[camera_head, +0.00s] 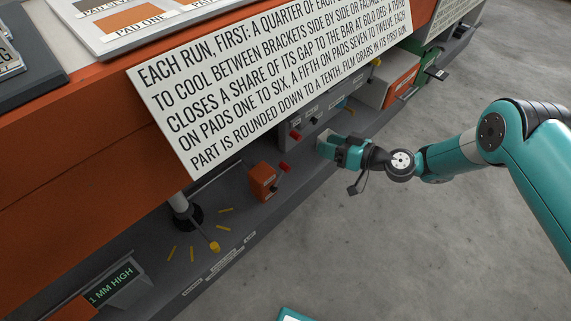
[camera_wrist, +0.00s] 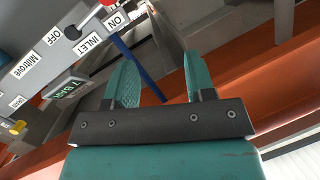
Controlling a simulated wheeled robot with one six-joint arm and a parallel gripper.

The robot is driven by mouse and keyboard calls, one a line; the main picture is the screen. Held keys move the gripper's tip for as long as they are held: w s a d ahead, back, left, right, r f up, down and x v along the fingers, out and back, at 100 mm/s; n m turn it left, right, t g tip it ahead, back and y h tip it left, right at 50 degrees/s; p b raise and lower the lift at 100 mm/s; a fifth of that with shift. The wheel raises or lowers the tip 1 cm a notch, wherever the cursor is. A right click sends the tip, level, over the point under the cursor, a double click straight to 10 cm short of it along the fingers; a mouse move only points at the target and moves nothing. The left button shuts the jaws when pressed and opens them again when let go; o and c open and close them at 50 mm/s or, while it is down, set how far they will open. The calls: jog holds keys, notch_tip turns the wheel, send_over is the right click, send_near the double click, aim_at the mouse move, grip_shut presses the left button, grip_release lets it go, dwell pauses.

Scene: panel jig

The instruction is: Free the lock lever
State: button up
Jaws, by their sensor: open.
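No label reading "lock lever" is legible, so I cannot tell for sure which part it is. A lever with a yellow knob (camera_head: 214,246) lies at the foot of a round post (camera_head: 180,204), with yellow marks fanned around it. An orange box (camera_head: 263,181) with a dark red-tipped handle stands to its right. My gripper (camera_head: 327,146) is open beside the grey valve panel, right of the orange box. In the wrist view its teal fingers (camera_wrist: 161,80) are apart with nothing seen gripped.
A large white sign (camera_head: 270,80) overhangs the ledge. A "1 MM HIGH" display (camera_head: 111,284) is at lower left. The grey floor (camera_head: 400,255) in front is clear.

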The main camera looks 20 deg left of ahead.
jog(key=s+d+f+m+t+y, duration=0.1)
jog(key=s+d+f+t, duration=0.1)
jog(key=s+f, duration=0.35)
jog(key=s+d+f+m+t, duration=0.1)
jog(key=s+f+m+t, duration=0.1)
jog(key=f, duration=0.7)
jog(key=b, duration=1.8)
send_near(289, 170)
jog(key=a, duration=0.3)
jog(key=b+x, duration=0.1)
jog(key=x, duration=0.2)
jog(key=b+x, duration=0.2)
jog(key=x, duration=0.2)
jog(key=shift+w+a+f, duration=0.1)
jog(key=shift+w+a, duration=0.05)
jog(key=shift+w, duration=0.4)
jog(key=shift+w+a+t+b, duration=0.3)
jog(key=shift+a+b, duration=0.05)
jog(key=shift+a, duration=0.2)
grip_shut()
